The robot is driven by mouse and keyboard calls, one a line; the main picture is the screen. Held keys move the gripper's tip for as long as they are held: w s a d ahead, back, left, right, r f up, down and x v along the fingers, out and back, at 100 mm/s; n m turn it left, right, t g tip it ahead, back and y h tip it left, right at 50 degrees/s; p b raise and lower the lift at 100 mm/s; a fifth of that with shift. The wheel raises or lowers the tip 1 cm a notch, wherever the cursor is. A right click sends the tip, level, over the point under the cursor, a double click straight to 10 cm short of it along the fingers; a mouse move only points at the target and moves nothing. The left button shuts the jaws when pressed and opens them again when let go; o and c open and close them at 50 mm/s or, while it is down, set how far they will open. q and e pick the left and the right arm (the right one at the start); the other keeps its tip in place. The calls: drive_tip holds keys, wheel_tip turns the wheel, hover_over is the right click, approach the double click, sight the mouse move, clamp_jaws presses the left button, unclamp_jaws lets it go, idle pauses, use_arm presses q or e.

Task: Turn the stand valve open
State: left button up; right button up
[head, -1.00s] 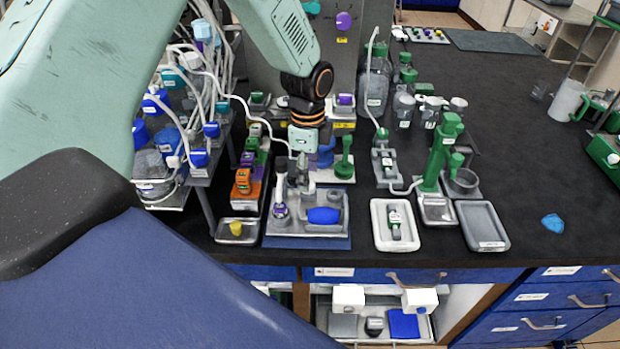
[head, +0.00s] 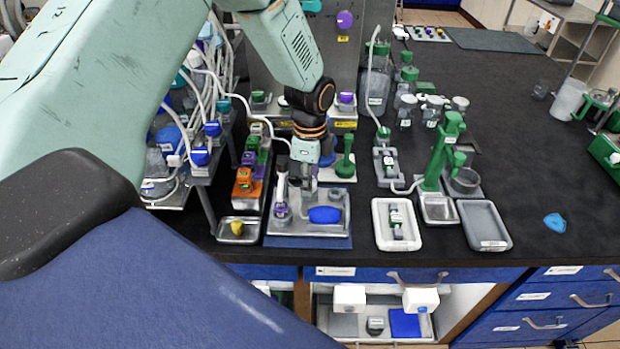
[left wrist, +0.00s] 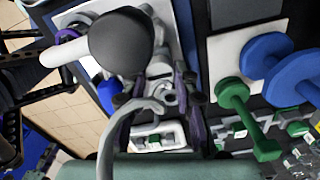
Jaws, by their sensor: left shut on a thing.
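The stand (head: 282,208), a small grey and white fixture with a purple-marked upright, is on the grey tray (head: 322,232) over a blue mat at the front of the bench. My left gripper (head: 305,190) points down just right of the upright. It is shut on the stand valve, which its fingers mostly hide. In the left wrist view the fingers (left wrist: 172,100) are around a small pale part beside a dark rounded body with a white arm. The valve's angle cannot be told. My right gripper is not in view.
A blue oval piece (head: 324,214) lies on the same tray, right of the gripper. A green-handled fixture (head: 344,165) stands close behind. A small tray with a yellow piece (head: 236,228) is at left.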

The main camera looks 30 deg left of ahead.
use_arm(q)
drive_tip(key=shift+r, duration=0.1)
clamp_jaws()
drive_tip(key=n+p, duration=0.3)
drive_tip(key=shift+r+n, duration=0.15)
drive_tip(key=shift+n, duration=0.25)
drive_tip(key=n+p, duration=0.2)
drive_tip(key=n, duration=0.2)
drive_tip(key=shift+w+n, duration=0.1)
drive_tip(key=shift+n, duration=0.2)
drive_tip(key=n+p, duration=0.2)
drive_tip(key=n, duration=0.2)
drive_tip(key=shift+n+p, duration=0.3)
drive_tip(key=shift+p, duration=0.05)
drive_tip(key=n+p, duration=0.2)
drive_tip(key=n, duration=0.2)
drive_tip(key=shift+n, duration=0.3)
